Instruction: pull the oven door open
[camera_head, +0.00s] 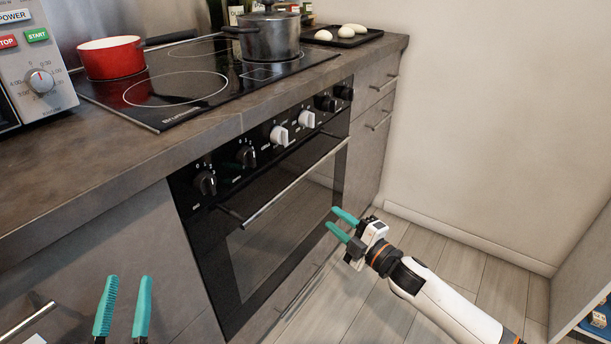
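The black oven (208,243) is built into the counter front, and its glass door (275,235) is closed. A long metal handle (290,186) runs along the top of the door. My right gripper (336,222) is open and empty, in front of the right part of the door and below the handle, apart from it. My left gripper (125,290) shows only its teal fingers at the bottom left. They are spread apart with nothing between them, left of the oven and well away from the handle.
The hob (175,88) carries a red pan (111,58) and a steel pot (267,37). A microwave (35,65) stands at the left. Drawers (375,115) and a wall (480,110) are to the right. Wooden floor (450,255) lies in front of the oven.

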